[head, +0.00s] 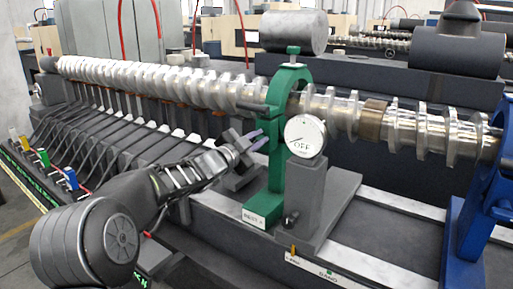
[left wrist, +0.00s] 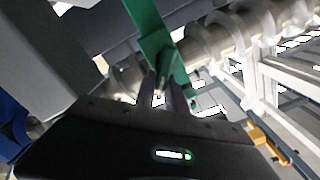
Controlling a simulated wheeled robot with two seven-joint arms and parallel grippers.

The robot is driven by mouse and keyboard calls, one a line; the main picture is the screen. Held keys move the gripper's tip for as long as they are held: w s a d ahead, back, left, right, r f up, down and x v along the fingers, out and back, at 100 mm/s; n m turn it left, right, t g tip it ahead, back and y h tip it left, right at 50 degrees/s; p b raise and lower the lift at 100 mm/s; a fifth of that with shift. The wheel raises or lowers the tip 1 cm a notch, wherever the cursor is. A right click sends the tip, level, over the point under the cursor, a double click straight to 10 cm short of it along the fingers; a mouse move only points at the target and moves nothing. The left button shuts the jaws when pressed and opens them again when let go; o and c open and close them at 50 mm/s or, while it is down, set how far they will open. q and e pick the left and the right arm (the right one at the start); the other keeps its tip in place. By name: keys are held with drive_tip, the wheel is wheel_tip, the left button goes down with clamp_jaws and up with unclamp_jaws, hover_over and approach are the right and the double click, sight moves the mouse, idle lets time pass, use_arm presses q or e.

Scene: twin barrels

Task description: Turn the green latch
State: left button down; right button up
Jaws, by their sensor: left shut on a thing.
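The green latch (head: 275,172) is a tall upright green frame that curves around the metal screw shaft (head: 328,108). A small white label is on its foot. My left gripper (head: 261,139) reaches in from the left and is at the left side of the green upright, below the shaft. In the left wrist view the two fingers (left wrist: 163,84) are close together around a narrow part at the green latch (left wrist: 150,28), shut on it. The gripped part is mostly hidden between the fingers. My right gripper is not in view.
A dial gauge marked OFF (head: 305,136) stands on a grey block (head: 303,195) just right of the latch. A blue frame (head: 490,195) holds the shaft's right end. Grey slotted machinery (head: 120,125) lies behind my left arm.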

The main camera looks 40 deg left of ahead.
use_arm(q)
drive_tip(key=m+b, duration=0.2)
drive_tip(key=m, duration=0.1)
drive_tip(key=f+m+b, duration=0.1)
drive_tip(key=shift+d+f+m+b, duration=0.1)
drive_tip(key=shift+d+m+b, duration=0.2)
drive_tip(key=shift+d+b, duration=0.1)
drive_tip(key=shift+d+f+m+b, duration=0.1)
drive_tip(key=shift+f+m+b, duration=0.15)
drive_tip(key=shift+m+b, duration=0.9)
drive_tip(key=shift+f+m+b, duration=0.2)
drive_tip(key=shift+m+b, duration=0.45)
drive_tip(key=shift+m, duration=0.9)
drive_tip(key=c, duration=1.4)
unclamp_jaws()
drive_tip(key=shift+s, duration=0.1)
